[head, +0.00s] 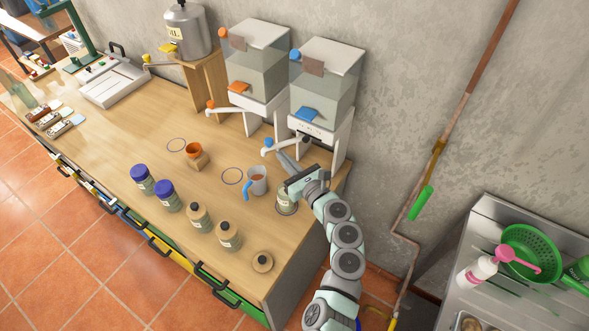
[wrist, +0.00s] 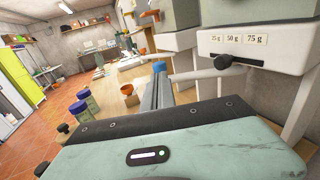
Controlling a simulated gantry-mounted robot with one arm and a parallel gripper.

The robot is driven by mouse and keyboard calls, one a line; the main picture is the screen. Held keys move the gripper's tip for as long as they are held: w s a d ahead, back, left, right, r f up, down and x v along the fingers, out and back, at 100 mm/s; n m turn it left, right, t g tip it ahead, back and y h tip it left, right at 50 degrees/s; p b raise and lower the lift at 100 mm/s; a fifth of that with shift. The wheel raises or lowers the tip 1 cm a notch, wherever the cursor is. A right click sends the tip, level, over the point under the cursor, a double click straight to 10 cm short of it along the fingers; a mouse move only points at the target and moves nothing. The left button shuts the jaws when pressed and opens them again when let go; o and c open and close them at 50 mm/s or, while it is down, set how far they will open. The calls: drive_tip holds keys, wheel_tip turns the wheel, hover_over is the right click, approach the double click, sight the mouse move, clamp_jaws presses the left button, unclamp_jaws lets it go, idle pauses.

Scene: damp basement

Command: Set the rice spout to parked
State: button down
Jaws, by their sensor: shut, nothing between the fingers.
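Two clear dispensers with white stands are at the back of the bench, and I cannot read which holds rice. The right dispenser (head: 325,80) has a blue tab and a white spout (head: 287,146) with a blue knob (head: 268,142) at its left end. The left dispenser (head: 255,68) has an orange tab and a white spout (head: 226,107) with an orange knob. My gripper (head: 281,156) is shut and empty, just below the right spout; touching or apart is unclear. In the wrist view its fingers (wrist: 158,92) point towards the blue knob (wrist: 159,67), beside the white spout (wrist: 204,74).
A mug with a blue handle (head: 257,181) stands left of my gripper, and a jar (head: 287,202) is close below it. An orange cup (head: 194,151), blue-lidded jars (head: 143,180) and brown-lidded jars (head: 199,217) stand further left. A label strip (wrist: 239,39) reads 25 g, 50 g, 75 g.

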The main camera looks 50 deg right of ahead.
sight(271, 144)
drive_tip(key=shift+x, duration=1.95)
drive_tip(key=shift+w, duration=0.1)
drive_tip(key=w+m+h, duration=0.1)
drive_tip(key=w+d+m+g+h+b, duration=0.1)
drive_tip(key=w+h, duration=0.1)
drive_tip(key=w+m+h, duration=0.1)
drive_tip(key=shift+w+d+f+g+b, duration=0.15)
drive_tip(key=shift+w+d+g+b, duration=0.15)
drive_tip(key=shift+w+b, duration=0.1)
drive_tip(key=shift+w+d+h, duration=0.2)
drive_tip(key=shift+h, duration=0.1)
drive_tip(key=shift+s+a, duration=0.15)
drive_tip(key=a+p+v, duration=0.1)
drive_tip(key=p+v, duration=0.3)
drive_tip(key=v, duration=0.9)
drive_tip(key=shift+a, duration=0.25)
